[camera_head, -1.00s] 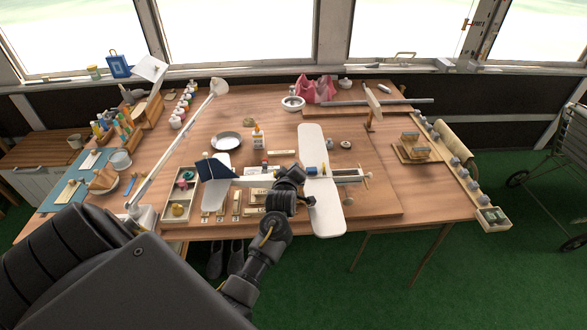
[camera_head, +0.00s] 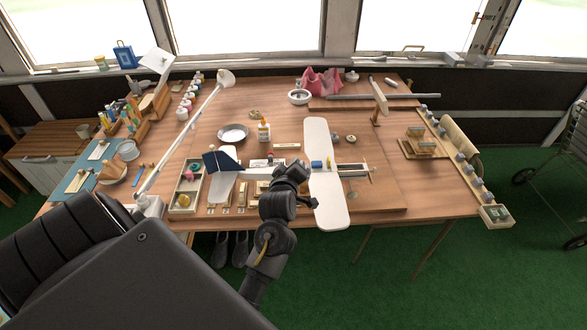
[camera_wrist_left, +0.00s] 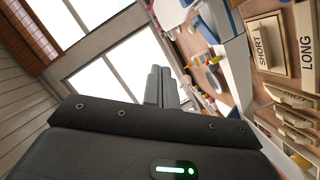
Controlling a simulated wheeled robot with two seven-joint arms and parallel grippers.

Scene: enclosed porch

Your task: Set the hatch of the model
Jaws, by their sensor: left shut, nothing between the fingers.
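The white model plane (camera_head: 322,195) lies on the bench with its long wing across the board and a dark blue tail fin (camera_head: 218,160) at left. I cannot make out the hatch clearly. Wooden pieces marked SHORT (camera_wrist_left: 266,43) and LONG (camera_wrist_left: 306,42) show in the left wrist view.
A compartment tray (camera_head: 187,190) stands left of the tail. A glue bottle (camera_head: 264,130) and a round dish (camera_head: 233,132) are behind the plane. A lamp arm (camera_head: 180,135) slants across the left. The board right of the wing is mostly clear.

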